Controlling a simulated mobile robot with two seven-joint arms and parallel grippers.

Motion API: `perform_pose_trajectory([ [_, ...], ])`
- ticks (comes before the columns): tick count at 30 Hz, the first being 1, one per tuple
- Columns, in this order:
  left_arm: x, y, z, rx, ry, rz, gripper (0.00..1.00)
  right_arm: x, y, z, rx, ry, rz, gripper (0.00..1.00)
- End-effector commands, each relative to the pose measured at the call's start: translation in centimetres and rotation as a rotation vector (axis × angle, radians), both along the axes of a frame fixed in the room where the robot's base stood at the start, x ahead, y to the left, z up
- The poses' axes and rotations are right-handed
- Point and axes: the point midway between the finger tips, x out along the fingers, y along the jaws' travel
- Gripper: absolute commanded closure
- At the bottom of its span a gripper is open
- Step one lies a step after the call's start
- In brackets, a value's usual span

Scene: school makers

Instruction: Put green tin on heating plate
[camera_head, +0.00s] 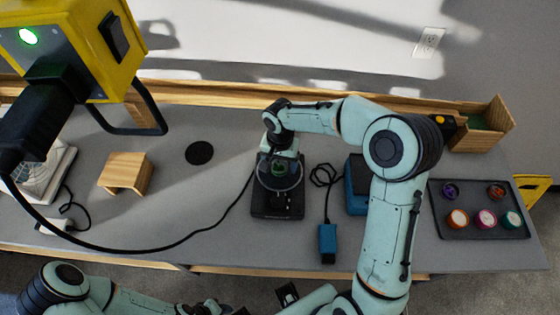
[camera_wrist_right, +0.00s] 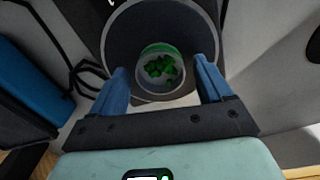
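The green tin (camera_head: 278,169), an open tin with a green rim and green pieces inside, stands on the round top of the heating plate (camera_head: 277,204). In the right wrist view the tin (camera_wrist_right: 160,72) sits upright on the dark disc of the plate (camera_wrist_right: 120,40). My right gripper (camera_wrist_right: 162,86) is above the plate with its two blue fingers spread on either side of the tin, with gaps showing between fingers and tin. In the head view the right gripper (camera_head: 280,154) partly hides the tin. My left arm is low at the bottom edge; its fingertips are not clear.
A dark tray (camera_head: 470,205) with several coloured tins lies at the right. A blue device (camera_head: 328,242) and a blue-black box (camera_head: 355,185) stand right of the plate. A wooden block (camera_head: 125,172) and black disc (camera_head: 199,153) are left. A black cable crosses the table.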

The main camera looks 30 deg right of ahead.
Motion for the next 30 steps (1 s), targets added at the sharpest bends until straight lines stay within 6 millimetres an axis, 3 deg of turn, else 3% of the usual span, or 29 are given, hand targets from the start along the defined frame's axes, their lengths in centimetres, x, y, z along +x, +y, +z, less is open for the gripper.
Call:
perform_pose_trajectory([
  [7,0.1,0.0,0.2,0.0,-0.001,-0.001,0.57,0.0,0.0,0.2,0.0,0.0,0.0,0.21],
  [11,0.3,0.0,0.5,0.0,-0.003,0.0,0.57,0.1,0.0,1.4,-0.001,-0.004,0.0,0.21],
  [24,0.9,0.0,1.5,0.0,-0.01,0.0,0.57,0.1,0.0,10.3,-0.001,-0.005,0.0,0.21],
  [30,1.0,0.0,1.7,0.0,-0.012,0.0,0.57,0.0,0.0,12.2,-0.001,-0.001,0.0,0.21],
])
